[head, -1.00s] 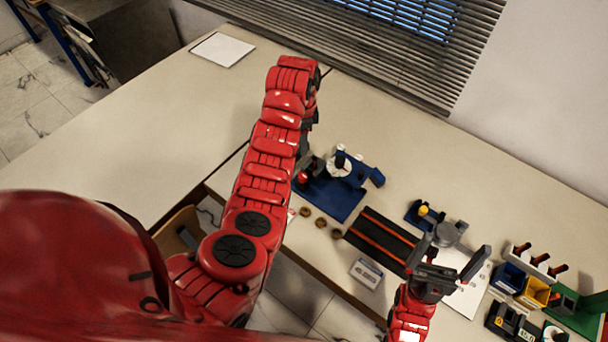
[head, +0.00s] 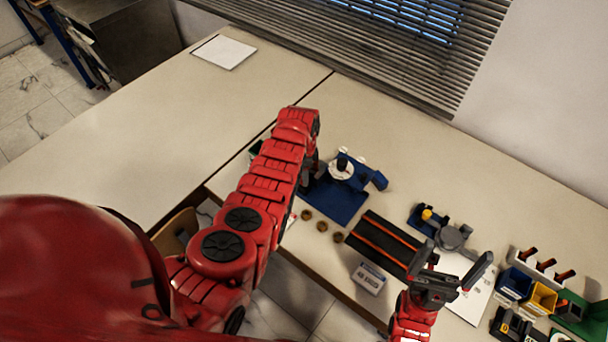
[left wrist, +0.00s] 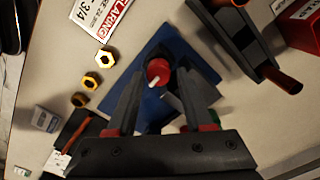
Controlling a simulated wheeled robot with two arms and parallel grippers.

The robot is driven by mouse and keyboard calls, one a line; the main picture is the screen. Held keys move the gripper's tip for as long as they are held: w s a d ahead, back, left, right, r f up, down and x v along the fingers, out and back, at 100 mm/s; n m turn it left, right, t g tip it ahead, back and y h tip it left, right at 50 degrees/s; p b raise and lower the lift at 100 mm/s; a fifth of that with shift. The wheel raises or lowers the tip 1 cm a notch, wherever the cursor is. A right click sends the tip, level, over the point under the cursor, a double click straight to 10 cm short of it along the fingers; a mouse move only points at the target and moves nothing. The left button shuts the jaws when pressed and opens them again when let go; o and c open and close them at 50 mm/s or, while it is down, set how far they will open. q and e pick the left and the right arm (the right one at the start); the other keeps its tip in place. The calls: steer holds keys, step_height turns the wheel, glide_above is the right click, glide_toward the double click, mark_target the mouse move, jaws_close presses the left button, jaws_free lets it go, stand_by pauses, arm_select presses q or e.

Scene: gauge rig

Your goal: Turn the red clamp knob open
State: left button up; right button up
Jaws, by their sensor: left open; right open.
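The red clamp knob (left wrist: 157,72), with a pale bar across it, shows in the left wrist view over the blue base plate (left wrist: 176,40). My left gripper (left wrist: 159,80) is open, one finger on each side of the knob in that view. I cannot tell whether the fingers touch it or are level with it. In the head view the blue plate (head: 345,205) carries a white dial (head: 341,169); my left arm hides the knob and most of the left gripper. My right gripper (head: 452,263) is open and empty at the lower right.
Several brass nuts (head: 322,226) lie in front of the plate. A black tray with orange stripes (head: 368,240) and a small box (head: 370,278) are to the right. A blue fixture with a yellow knob (head: 426,214) stands near my right gripper, with bins (head: 541,298) beyond.

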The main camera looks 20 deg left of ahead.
arm_select(q)
steer(key=shift+f, duration=0.35)
jaws_close()
